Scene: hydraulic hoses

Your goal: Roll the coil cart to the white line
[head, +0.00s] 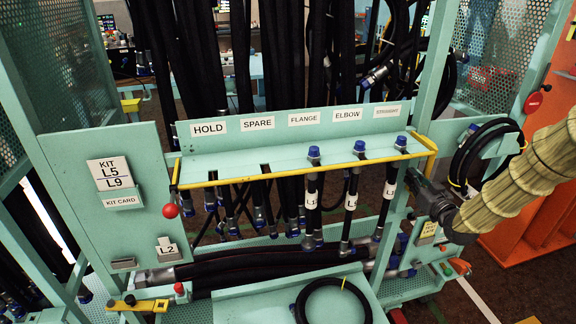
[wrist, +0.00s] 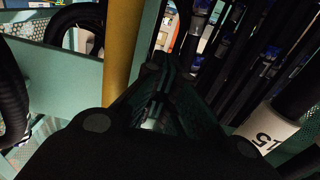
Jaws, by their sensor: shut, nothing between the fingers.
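The coil cart (head: 95,210) is a teal frame with perforated sides and dark hoses hanging inside, and it fills most of the head view. A yellow rail (head: 300,174) runs across its front below a label strip; its right end turns back near my arm. My gripper (head: 416,190) is at the cart's right front upright, just below that rail end. In the wrist view my gripper (wrist: 155,95) is shut and empty, beside a yellow bar (wrist: 122,60). Whether it touches the cart I cannot tell. A white line (head: 477,299) shows on the floor at the lower right.
A black hose coil (head: 335,284) lies on the cart's lower front shelf, and another coil (head: 463,160) hangs at the right. An orange structure (head: 540,215) stands at the far right. Red knobs (head: 170,211) stick out of the cart front. Dark floor shows at the lower right.

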